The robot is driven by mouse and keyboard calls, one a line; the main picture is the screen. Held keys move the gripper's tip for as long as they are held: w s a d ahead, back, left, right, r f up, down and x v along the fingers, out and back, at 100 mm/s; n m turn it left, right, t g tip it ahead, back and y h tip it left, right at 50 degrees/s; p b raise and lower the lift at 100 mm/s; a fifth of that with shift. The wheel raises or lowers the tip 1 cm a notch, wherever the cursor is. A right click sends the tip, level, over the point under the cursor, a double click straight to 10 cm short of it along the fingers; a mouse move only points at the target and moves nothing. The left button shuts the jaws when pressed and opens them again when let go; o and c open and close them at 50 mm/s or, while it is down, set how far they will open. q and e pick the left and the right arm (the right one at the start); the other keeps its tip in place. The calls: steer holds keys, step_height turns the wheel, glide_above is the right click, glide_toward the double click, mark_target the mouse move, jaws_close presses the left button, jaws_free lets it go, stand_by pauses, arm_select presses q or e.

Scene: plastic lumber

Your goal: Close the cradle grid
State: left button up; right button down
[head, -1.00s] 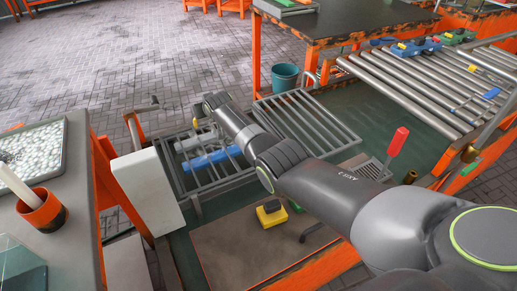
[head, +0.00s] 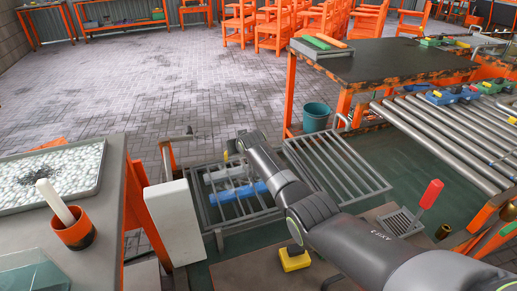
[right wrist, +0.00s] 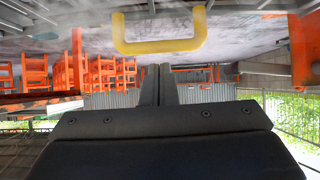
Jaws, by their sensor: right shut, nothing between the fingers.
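The cradle (head: 205,213) is a low grey frame in the middle of the head view. A blue piece (head: 236,194) and a pale grey piece (head: 222,173) lie among its bars. A barred grey grid panel (head: 340,166) slopes out to the right of the cradle, folded open. My right arm reaches over the cradle from the lower right. My right gripper (head: 232,147) is at the cradle's far edge. In the right wrist view its fingers (right wrist: 159,85) are shut and empty. A yellow U-shaped handle (right wrist: 160,47) shows just beyond them; contact is unclear. My left gripper is not in view.
A white box (head: 170,222) stands left of the cradle, beside a bench with a tray of white pebbles (head: 60,178). A yellow block (head: 294,259) and a red-handled tool (head: 431,194) are in front. A roller conveyor (head: 440,125) is at right.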

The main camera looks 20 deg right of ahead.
steer(key=shift+p+v, duration=0.55)
steer(key=shift+v, duration=0.4)
arm_select(q)
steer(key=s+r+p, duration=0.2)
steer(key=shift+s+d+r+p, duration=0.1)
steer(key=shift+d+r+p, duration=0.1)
steer(key=shift+p, duration=0.2)
arm_select(e)
steer(key=v, duration=1.4)
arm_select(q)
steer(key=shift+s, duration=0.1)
arm_select(e)
steer(key=shift+s, duration=0.2)
